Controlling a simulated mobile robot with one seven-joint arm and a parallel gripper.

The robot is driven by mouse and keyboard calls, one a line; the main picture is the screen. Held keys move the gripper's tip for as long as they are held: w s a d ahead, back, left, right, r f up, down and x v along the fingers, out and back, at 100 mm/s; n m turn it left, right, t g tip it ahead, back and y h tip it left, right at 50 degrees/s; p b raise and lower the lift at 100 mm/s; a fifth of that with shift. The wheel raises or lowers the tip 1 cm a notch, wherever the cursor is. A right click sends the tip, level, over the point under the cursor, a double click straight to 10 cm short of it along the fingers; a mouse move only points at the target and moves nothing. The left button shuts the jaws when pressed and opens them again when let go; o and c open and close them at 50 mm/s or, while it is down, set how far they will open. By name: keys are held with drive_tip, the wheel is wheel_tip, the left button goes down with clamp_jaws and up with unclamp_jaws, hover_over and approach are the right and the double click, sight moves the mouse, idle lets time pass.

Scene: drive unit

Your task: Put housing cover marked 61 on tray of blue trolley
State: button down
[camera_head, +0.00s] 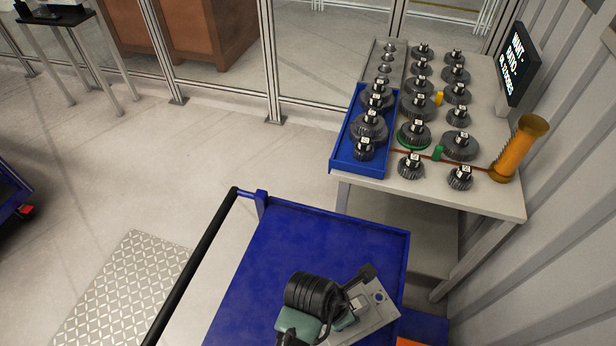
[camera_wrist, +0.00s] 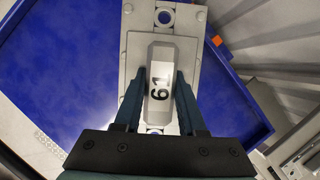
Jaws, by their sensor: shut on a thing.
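The housing cover marked 61 (camera_wrist: 195,75) is a light grey plate with a raised block and a hole near its end. It also shows in the head view (camera_head: 378,312), over the right front part of the blue trolley's tray (camera_head: 290,245). My gripper (camera_wrist: 160,88) is shut on the cover's raised block, with one finger on each side of the number. In the head view my gripper (camera_head: 345,312) is partly hidden by my wrist. Whether the cover touches the tray or hangs just above it, I cannot tell.
The trolley's black handle (camera_head: 200,260) runs along its left side. Behind, a table (camera_head: 490,195) bears several dark gears, a blue tray (camera_head: 345,155) and an orange cylinder (camera_head: 520,148). The back and left of the trolley's tray are clear. A grey wall stands on the right.

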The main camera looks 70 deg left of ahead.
drive_tip(key=shift+w+a+r, duration=0.2)
drive_tip(key=shift+w+r, duration=0.05)
drive_tip(key=shift+r, duration=0.4)
wheel_tip(320, 180, down, 5)
drive_tip(key=shift+s+d+r, duration=0.1)
drive_tip(key=shift+d, duration=0.05)
drive_tip(key=shift+f, duration=2.65)
drive_tip(key=shift+f, duration=0.15)
drive_tip(key=shift+c, duration=2.4)
unclamp_jaws()
drive_tip(key=p+v, duration=0.1)
drive_tip(key=v, duration=1.1)
